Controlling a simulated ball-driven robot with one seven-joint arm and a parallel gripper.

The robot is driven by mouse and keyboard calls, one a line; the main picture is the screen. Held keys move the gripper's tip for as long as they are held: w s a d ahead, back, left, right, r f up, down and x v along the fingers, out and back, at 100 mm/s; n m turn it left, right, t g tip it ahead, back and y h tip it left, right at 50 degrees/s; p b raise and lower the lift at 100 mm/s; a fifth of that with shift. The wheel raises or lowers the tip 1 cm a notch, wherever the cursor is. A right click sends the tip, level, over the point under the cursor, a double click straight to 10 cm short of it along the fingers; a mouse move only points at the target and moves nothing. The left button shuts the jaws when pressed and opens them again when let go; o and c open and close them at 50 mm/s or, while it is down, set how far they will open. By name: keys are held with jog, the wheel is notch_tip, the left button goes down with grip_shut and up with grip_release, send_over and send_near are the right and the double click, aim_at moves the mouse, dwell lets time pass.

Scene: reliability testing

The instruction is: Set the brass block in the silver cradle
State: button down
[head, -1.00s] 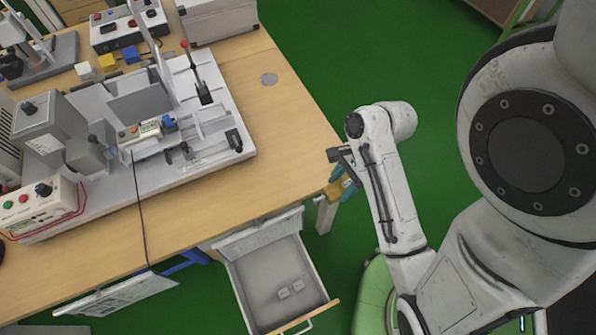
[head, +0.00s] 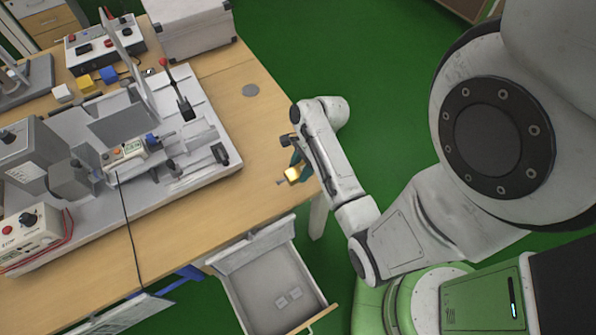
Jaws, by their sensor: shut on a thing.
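My gripper (head: 295,168) points down over the right edge of the wooden table. It is shut on the brass block (head: 293,176), a small shiny gold piece below the dark and teal fingers. The fingers partly hide the block. The block appears to be above the table surface, but its height is hard to tell. To the left stands a test rig with grey metal fixtures (head: 197,137) on a pale base plate. The silver cradle seems to be among these fixtures, but I cannot single it out surely. The gripper and block are well apart from the rig.
A bare strip of table (head: 255,130) lies between rig and gripper. A tall lever (head: 176,88) with a red knob rises from the rig. An open drawer (head: 262,270) juts out below the front edge.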

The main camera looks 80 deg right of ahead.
aim_at(298, 173)
jog(key=shift+w+d+f, duration=0.4)
jog(key=shift+d+f, duration=0.05)
jog(key=shift+f, duration=1.8)
jog(key=shift+f, duration=0.1)
jog(key=c, duration=0.5)
grip_release()
